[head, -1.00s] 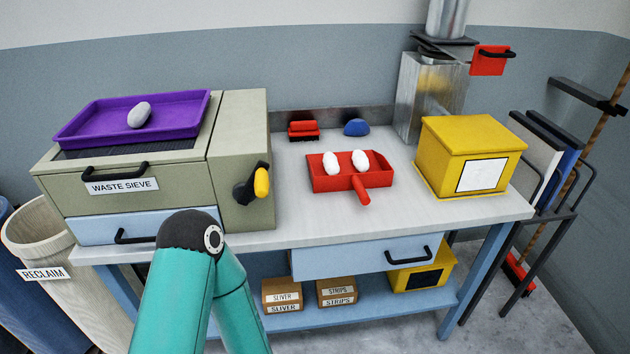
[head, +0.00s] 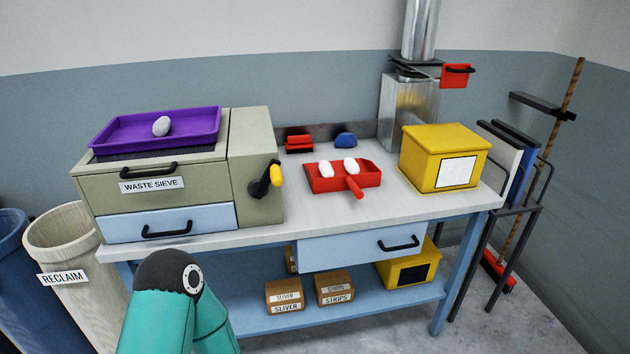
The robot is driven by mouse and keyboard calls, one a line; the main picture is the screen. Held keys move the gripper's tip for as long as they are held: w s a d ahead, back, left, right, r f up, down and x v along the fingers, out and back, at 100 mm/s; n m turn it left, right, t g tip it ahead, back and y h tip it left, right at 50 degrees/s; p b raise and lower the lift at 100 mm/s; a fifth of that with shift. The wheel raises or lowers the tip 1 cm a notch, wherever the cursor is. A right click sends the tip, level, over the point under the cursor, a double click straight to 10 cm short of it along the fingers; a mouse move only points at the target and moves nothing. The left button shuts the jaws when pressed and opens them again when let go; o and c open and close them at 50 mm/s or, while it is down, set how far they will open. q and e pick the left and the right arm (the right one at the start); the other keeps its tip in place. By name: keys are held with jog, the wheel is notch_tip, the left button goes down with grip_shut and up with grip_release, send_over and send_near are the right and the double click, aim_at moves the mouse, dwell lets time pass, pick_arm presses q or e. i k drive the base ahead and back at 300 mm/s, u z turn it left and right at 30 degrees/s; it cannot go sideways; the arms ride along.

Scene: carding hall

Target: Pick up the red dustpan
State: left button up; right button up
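The red dustpan (head: 372,179) lies on the bench top, right of the waste sieve, with its short handle pointing toward the front edge. Two white tufts (head: 351,166) rest in its pan. Part of a teal arm of mine with a dark joint shows at the lower left, in front of the bench and well short of the dustpan. Neither of my grippers is in view.
The waste sieve (head: 200,190) with a purple tray (head: 205,128) stands left of the dustpan. A yellow box (head: 440,150) stands close on its right. A red brush (head: 299,142) and a blue object (head: 346,140) lie behind it. Bench top (head: 310,215) in front is clear.

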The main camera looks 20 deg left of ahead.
aim_at(369, 176)
jog(key=z, duration=0.15)
jog(key=i, duration=0.95)
jog(key=u, duration=0.2)
jog(key=k, duration=0.95)
jog(key=z, duration=0.15)
jog(key=i, duration=0.5)
jog(key=z, duration=0.05)
